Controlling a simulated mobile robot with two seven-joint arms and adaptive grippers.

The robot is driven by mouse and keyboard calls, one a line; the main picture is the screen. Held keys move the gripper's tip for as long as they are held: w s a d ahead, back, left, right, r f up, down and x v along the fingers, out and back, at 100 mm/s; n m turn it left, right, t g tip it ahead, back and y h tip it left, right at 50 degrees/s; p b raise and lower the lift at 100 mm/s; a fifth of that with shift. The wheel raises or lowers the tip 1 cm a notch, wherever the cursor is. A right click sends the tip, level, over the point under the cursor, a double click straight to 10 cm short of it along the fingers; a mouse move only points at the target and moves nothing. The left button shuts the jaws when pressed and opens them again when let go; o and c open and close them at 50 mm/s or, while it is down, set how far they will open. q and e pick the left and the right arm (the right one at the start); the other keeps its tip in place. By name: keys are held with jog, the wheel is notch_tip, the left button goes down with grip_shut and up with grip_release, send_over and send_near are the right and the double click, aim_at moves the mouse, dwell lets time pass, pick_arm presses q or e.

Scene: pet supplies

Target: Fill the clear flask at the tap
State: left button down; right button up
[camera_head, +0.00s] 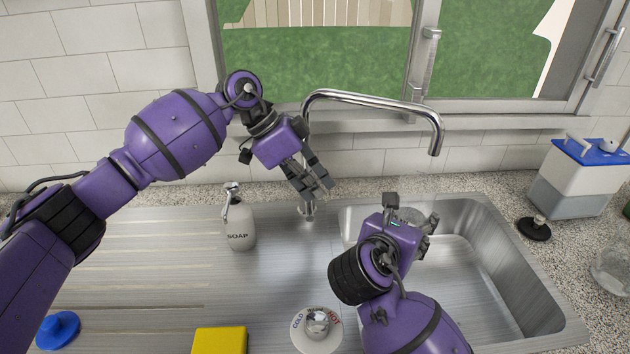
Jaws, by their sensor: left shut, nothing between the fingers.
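The clear flask (408,214) is faint and mostly hidden by my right gripper (412,222), whose fingers are on both sides of it over the left part of the sink. Its water level cannot be made out. The chrome tap (372,99) arches right, its spout end above and slightly right of the flask; no water stream shows. The round tap control (317,323), marked cold and hot, sits at the front of the sink deck. My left gripper (322,194) is shut and empty, in front of the tap's upright pipe.
A soap bottle (239,224) stands left of the tap. A yellow block (220,340) and a blue cap (58,330) lie in front. The sink basin (480,280) is open at right. A blue-lidded container (578,178), black stopper (534,228) and clear jar (612,268) stand right.

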jog(key=shift+r, duration=0.1)
pick_arm(q)
jog(key=shift+s+f, duration=0.35)
jog(key=shift+f, duration=0.5)
pick_arm(e)
jog(key=shift+d, duration=0.1)
